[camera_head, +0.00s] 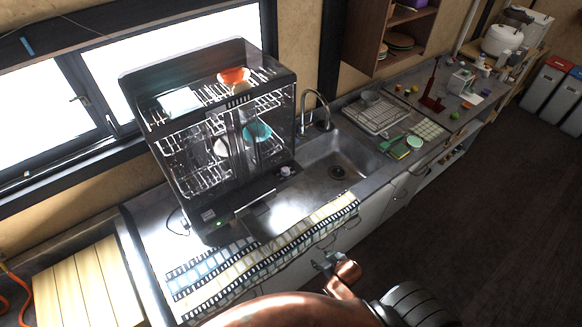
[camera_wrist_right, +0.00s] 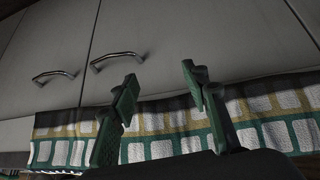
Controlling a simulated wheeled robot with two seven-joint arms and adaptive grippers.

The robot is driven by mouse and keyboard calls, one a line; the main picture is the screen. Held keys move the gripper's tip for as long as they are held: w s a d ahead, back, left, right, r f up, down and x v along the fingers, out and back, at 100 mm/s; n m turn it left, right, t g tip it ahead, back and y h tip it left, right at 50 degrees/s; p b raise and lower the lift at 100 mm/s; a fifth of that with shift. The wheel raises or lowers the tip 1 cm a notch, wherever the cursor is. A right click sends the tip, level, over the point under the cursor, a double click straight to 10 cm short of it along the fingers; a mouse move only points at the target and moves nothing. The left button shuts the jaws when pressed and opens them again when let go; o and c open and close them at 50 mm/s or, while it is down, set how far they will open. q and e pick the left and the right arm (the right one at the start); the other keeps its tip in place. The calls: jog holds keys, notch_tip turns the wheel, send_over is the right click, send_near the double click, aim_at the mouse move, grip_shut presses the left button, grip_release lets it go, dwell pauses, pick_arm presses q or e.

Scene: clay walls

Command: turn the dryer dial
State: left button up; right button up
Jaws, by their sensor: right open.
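The dish dryer (camera_head: 215,132) is a tall dark glass-and-metal cabinet with racks of dishes, standing on the counter left of the sink. A small light dial (camera_head: 286,171) sits at the right end of its lower front strip. A green light shows near the strip's left end. My right gripper (camera_head: 325,262) is in front of the counter, below and right of the dial and well apart from it. In the right wrist view its two green fingers (camera_wrist_right: 160,85) are spread with nothing between them. The dryer is outside that view. My left gripper is not in view.
A patterned towel (camera_head: 262,262) lies along the counter's front edge; it also shows in the wrist view (camera_wrist_right: 160,115). The sink (camera_head: 318,172) with a faucet (camera_head: 316,108) is right of the dryer. Cabinet doors with handles (camera_wrist_right: 112,60) face the right gripper. A drying rack (camera_head: 378,115) stands farther right.

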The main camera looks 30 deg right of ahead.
jog(key=w+r+t+p, duration=0.1)
jog(key=w+r, duration=0.2)
jog(key=r, duration=0.5)
jog(key=w+r+t+p, duration=0.1)
jog(key=w+r+p, duration=0.1)
jog(key=r, duration=0.6)
jog(key=n+t+y+p, duration=0.2)
jog(key=n+t+y, duration=0.1)
jog(key=t+y, duration=0.4)
send_near(289, 172)
jog(key=w+a+t, duration=0.1)
jog(key=w, duration=0.1)
jog(key=shift+h, duration=0.3)
jog(key=x, duration=0.7)
jog(key=shift+s+a+f+p, duration=0.1)
jog(key=shift+a+f+p, duration=0.1)
jog(key=shift+f+p, duration=0.15)
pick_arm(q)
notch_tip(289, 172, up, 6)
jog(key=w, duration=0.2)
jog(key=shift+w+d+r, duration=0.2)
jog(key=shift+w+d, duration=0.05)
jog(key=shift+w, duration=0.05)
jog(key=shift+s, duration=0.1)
pick_arm(e)
jog(key=shift+r, duration=0.1)
jog(key=c, duration=1.1)
